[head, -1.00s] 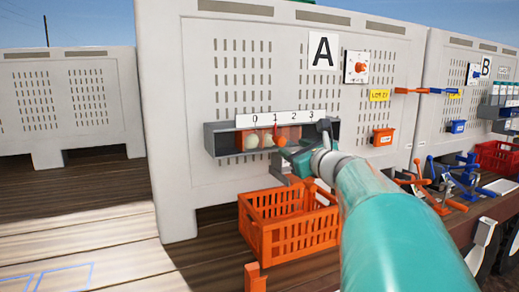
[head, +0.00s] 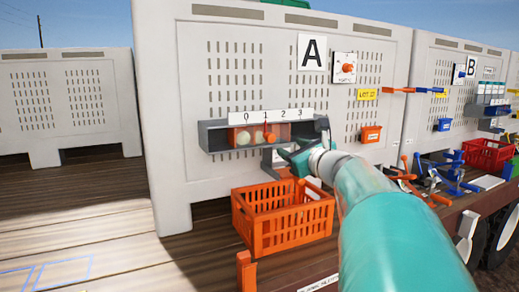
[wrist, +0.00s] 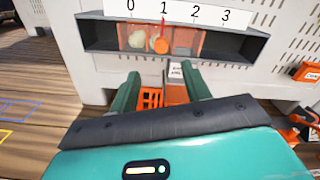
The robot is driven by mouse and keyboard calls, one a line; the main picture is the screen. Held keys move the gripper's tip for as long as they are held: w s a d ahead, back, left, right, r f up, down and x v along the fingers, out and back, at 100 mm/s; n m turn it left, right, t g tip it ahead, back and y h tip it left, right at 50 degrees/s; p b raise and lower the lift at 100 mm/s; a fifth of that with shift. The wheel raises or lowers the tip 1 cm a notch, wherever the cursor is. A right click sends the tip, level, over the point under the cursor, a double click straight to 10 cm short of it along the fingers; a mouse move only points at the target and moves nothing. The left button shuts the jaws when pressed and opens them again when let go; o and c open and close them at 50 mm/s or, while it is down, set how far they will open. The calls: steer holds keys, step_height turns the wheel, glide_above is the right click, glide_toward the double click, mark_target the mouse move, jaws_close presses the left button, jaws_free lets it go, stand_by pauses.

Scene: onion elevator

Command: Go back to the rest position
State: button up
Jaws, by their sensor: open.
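My gripper (wrist: 160,92) is open and empty in the wrist view, its two dark green fingers apart. It points at the grey shelf box (wrist: 100,35) with the numbers 0 to 3 above it. In the head view the gripper (head: 290,155) is in front of the right part of that shelf box (head: 215,138), partly hidden by my teal arm. Pale onions (wrist: 137,39) sit behind a reddish see-through front near 0 and 1. An orange knob (wrist: 161,46) is by the 1.
An orange crate (head: 283,235) stands below the shelf, under my arm. Panel A (head: 180,60) carries a button box (head: 344,68) and a small orange bin (head: 371,134). Blue and orange tools (head: 430,180) and a red crate (head: 487,157) lie to the right.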

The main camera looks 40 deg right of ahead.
steer(key=a+f+n+g+y, duration=0.2)
steer(key=a+f+n+y, duration=0.15)
steer(key=a+n, duration=0.4)
steer(key=a+f+n+g+y, duration=0.2)
steer(key=a+f+n, duration=0.3)
steer(key=a, duration=0.6)
steer(key=a+f+n+g+y, duration=0.2)
steer(key=a+f+n+y, duration=0.15)
steer(key=a+n, duration=0.45)
steer(key=s+a+f+n+g+h, duration=0.4)
steer(key=s+a+f+n+g, duration=0.1)
steer(key=s+a+f+n, duration=0.6)
steer(key=s+f+n, duration=0.2)
steer(key=s+n, duration=0.1)
steer(key=n, duration=0.1)
steer(key=shift+a+f+g, duration=0.15)
steer(key=shift+f+g, duration=0.2)
steer(key=shift+g, duration=0.05)
